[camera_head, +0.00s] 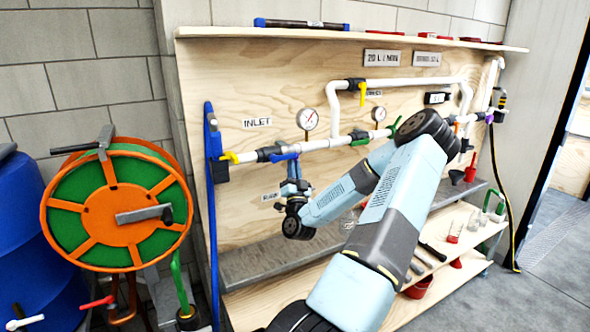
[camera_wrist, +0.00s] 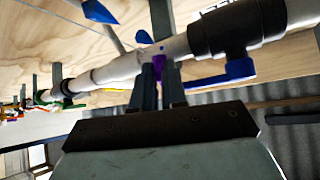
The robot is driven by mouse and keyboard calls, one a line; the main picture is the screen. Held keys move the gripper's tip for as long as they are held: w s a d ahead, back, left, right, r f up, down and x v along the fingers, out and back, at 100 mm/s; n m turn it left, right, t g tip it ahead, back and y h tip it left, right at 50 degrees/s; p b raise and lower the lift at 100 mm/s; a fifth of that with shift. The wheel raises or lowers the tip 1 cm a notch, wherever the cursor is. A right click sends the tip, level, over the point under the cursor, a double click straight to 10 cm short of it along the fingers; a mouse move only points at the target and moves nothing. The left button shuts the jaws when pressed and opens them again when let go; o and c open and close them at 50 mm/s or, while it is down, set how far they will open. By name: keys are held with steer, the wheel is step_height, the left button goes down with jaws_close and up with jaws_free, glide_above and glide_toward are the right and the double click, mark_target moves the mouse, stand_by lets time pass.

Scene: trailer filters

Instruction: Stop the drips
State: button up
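White pipework with valves runs across the wooden panel (camera_head: 250,95) in the head view. The inlet pipe (camera_head: 320,143) carries a black valve body (camera_head: 268,154) with a blue lever (camera_head: 285,157). The wrist view shows the pipe (camera_wrist: 115,70), a black fitting (camera_wrist: 238,30) and the blue lever (camera_wrist: 225,73) to the right of my gripper. My gripper (camera_head: 291,168) reaches up under the pipe. In the wrist view its two narrow fingers (camera_wrist: 158,72) are close together on a small purple piece (camera_wrist: 158,67) under the pipe. The fingers partly hide it. I can make out no drips.
Two gauges (camera_head: 308,119) sit on the pipework. A yellow handle (camera_head: 229,157) is at the left end. An orange and green hose reel (camera_head: 115,210) and blue barrels (camera_head: 35,240) stand left. A lower shelf (camera_head: 455,235) holds glasses, tools and a red bowl (camera_head: 420,287). Free floor is at right.

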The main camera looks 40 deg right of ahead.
steer(key=o, duration=0.4)
steer(key=shift+r, duration=0.15)
steer(key=v, duration=1.4)
steer(key=shift+w, duration=0.15)
